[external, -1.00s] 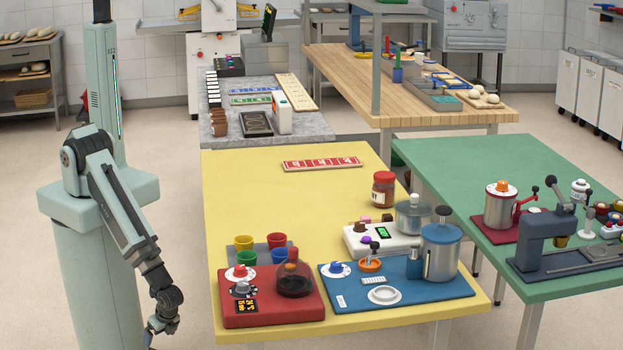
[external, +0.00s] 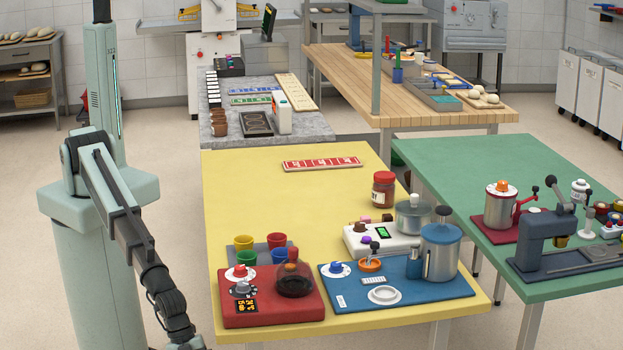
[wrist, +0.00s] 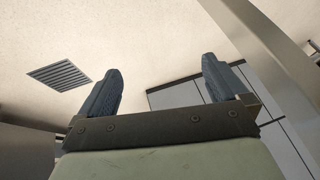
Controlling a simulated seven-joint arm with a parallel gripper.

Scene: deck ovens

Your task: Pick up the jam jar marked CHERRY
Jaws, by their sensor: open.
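A jam jar (external: 383,189) with a red lid and a pale label stands upright on the yellow table (external: 240,190), near its right edge. The label is too small to read in the external view. My gripper (wrist: 158,92) is open and empty in the wrist view, its two dark fingers apart against the ceiling. In the external view my arm hangs left of the table, and its end is cut off by the bottom edge. The jar does not show in the wrist view.
A white device (external: 372,240) and a metal pot (external: 412,215) stand close in front of the jar. A red board (external: 270,310) and a blue board (external: 420,303) with equipment fill the table's near end. A red strip (external: 322,163) lies behind. The table's middle left is clear.

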